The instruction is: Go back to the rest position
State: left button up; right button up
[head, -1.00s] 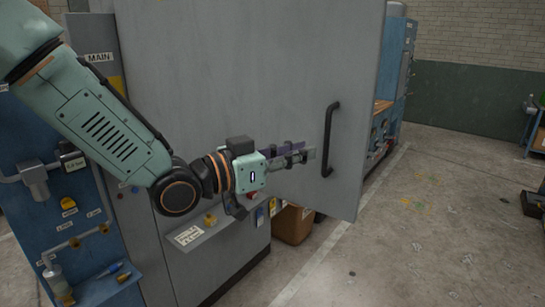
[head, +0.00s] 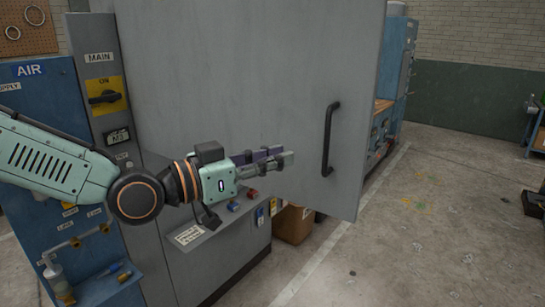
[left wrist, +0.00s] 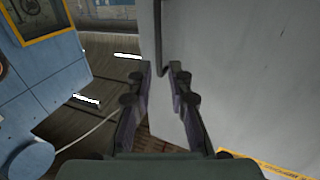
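My left gripper (head: 290,160) is in front of the large grey cabinet door (head: 240,80), left of the door's black bar handle (head: 328,140). It is apart from the handle. In the left wrist view my left gripper (left wrist: 160,72) shows its two fingers spread with a gap between them and nothing held. The door's edge and handle (left wrist: 159,35) show just beyond the fingers there. My right gripper is not in view.
A grey panel with a yellow-backed MAIN switch (head: 106,95) and a blue AIR cabinet (head: 45,110) stand at the left. A brown bin (head: 294,223) sits below the door. The concrete floor (head: 430,220) at the right is mostly clear.

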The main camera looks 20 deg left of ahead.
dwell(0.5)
pick_arm(q)
jog(key=s+a+f+n+g+y+b, duration=0.1)
jog(key=s+f+n+g+y+b, duration=0.15)
jog(key=f, duration=0.85)
jog(key=s+a+f+n+g+y+b, duration=0.1)
jog(key=f+n+g+y+b, duration=0.2)
jog(key=f, duration=0.8)
jog(key=s+a+f+n+g+y+b, duration=0.1)
jog(key=f+n+y+b, duration=0.2)
jog(key=f, duration=0.8)
jog(key=s+f+g+y+b, duration=0.1)
jog(key=s+f+g+b, duration=0.3)
jog(key=s+f, duration=0.9)
jog(key=s+f+m+g+y+b, duration=0.1)
jog(key=s+f+g+b, duration=0.3)
jog(key=s+f, duration=0.9)
notch_tip(320, 180, down, 6)
jog(key=b, duration=0.3)
jog(key=shift+s+b, duration=0.2)
jog(key=shift+b, duration=0.2)
